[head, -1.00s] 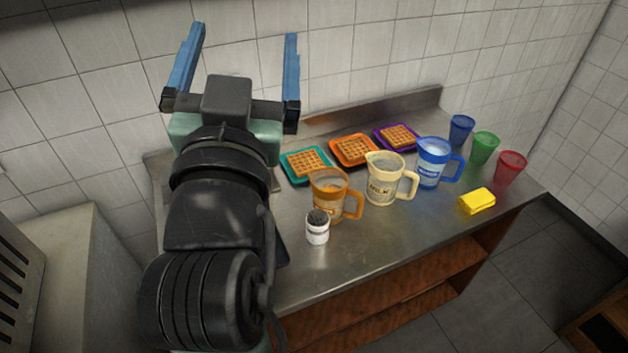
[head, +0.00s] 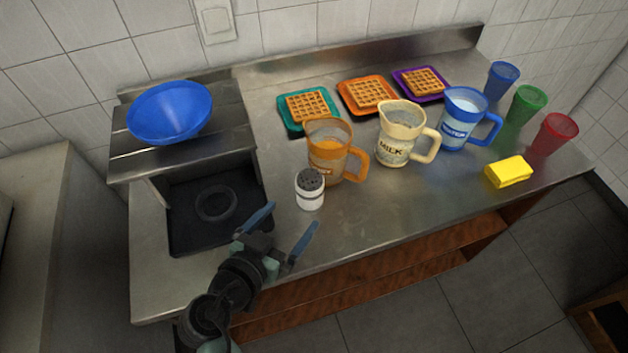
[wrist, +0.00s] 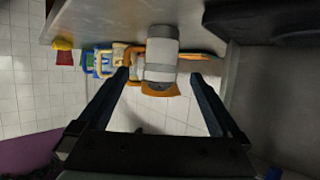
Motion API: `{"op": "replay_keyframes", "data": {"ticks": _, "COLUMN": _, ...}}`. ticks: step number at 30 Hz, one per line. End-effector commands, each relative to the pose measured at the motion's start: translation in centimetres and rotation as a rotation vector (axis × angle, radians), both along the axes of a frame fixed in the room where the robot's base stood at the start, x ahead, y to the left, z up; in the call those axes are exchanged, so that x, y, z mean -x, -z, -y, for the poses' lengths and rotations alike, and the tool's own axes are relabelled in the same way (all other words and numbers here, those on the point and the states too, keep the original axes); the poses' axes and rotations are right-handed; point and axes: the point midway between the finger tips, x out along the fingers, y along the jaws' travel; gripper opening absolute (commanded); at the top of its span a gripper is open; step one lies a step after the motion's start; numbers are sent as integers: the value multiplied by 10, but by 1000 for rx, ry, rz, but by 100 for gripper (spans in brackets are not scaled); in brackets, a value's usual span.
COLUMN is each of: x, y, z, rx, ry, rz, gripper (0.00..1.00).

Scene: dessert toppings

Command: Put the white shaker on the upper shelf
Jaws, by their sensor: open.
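The white shaker (head: 310,192) stands upright on the steel counter, with a dark grey perforated top. My gripper (head: 293,215) is open and empty at the counter's front, its blue fingers pointing toward the shaker from the near left. In the wrist view my gripper (wrist: 160,76) has its two fingers apart, with the shaker (wrist: 161,60) appearing between and just beyond the tips. The upper shelf (head: 135,160) is a raised steel surface at the left, above a dark recess.
A blue bowl (head: 170,111) sits on the upper shelf. An orange mug (head: 325,150) stands close behind the shaker; a milk jug (head: 397,148) and blue jug (head: 458,132) are farther right. Waffle plates, coloured cups and a yellow block (head: 508,172) occupy the back and right.

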Motion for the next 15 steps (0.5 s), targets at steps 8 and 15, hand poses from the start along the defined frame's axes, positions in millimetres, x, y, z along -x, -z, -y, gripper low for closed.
{"op": "replay_keyframes", "data": {"ticks": 8, "x": -36, "y": 14, "z": 18, "rx": 1, "ry": 2, "rz": 1, "gripper": 100}}
{"op": "replay_keyframes", "data": {"ticks": 15, "x": -48, "y": 18, "z": 24, "rx": -1, "ry": 2, "rz": 2, "gripper": 100}}
